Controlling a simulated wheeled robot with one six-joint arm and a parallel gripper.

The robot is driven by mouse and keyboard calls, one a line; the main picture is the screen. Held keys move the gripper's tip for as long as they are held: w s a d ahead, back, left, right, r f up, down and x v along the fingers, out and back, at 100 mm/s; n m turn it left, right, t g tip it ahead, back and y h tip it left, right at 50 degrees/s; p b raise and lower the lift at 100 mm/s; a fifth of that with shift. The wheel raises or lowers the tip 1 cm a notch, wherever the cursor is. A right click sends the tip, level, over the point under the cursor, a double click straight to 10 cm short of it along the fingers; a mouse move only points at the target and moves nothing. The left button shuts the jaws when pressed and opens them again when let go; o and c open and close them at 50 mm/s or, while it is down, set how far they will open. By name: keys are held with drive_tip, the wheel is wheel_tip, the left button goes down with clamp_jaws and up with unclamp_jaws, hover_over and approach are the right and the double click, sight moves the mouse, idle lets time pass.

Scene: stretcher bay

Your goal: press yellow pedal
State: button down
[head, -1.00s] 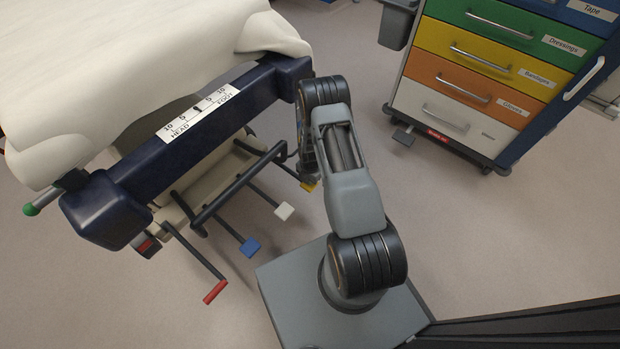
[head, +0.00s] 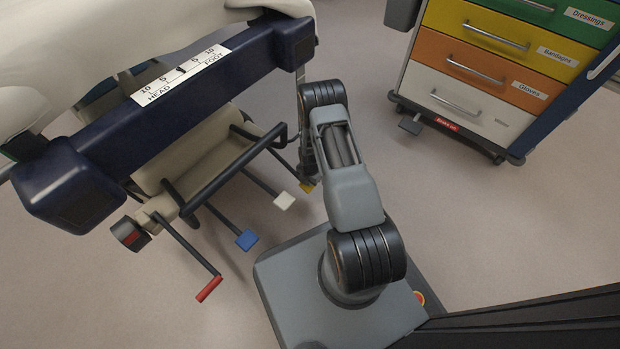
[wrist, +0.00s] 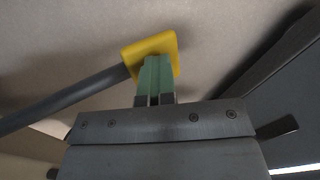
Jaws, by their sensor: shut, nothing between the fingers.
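The yellow pedal (wrist: 150,47) sits at the end of a dark lever in the wrist view. My gripper (wrist: 155,62) is shut and empty, and its green fingertips overlap the lower part of the pedal in that view. I cannot tell whether they touch it. In the head view only a small part of the yellow pedal (head: 307,187) shows beside my arm. My fingers are hidden there behind the arm.
A white pedal (head: 284,201) and a blue pedal (head: 246,240) stick out left of the yellow one. A drawer cart (head: 470,75) stands at the upper right.

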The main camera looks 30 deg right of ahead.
drive_tip(key=shift+s+f, duration=0.1)
drive_tip(key=shift+f, duration=0.4)
drive_tip(key=shift+r+p, duration=0.55)
drive_tip(key=shift+p, duration=0.15)
drive_tip(key=s+d+r+p, duration=0.1)
drive_tip(key=s+r+p, duration=0.1)
drive_tip(key=r, duration=0.4)
drive_tip(key=s+d+r+p, duration=0.1)
drive_tip(key=s+r+p, duration=0.1)
drive_tip(key=r+p, duration=0.3)
drive_tip(key=shift+s+r, duration=0.35)
drive_tip(key=shift+r, duration=0.6)
drive_tip(key=shift+d, duration=0.1)
drive_tip(key=w+a+r+p, duration=0.2)
drive_tip(key=w+r+p, duration=0.1)
drive_tip(key=r, duration=0.9)
drive_tip(key=shift+p, duration=0.75)
wheel_tip(320, 180, down, 14)
drive_tip(key=b, duration=0.5)
drive_tip(key=shift+b, duration=0.3)
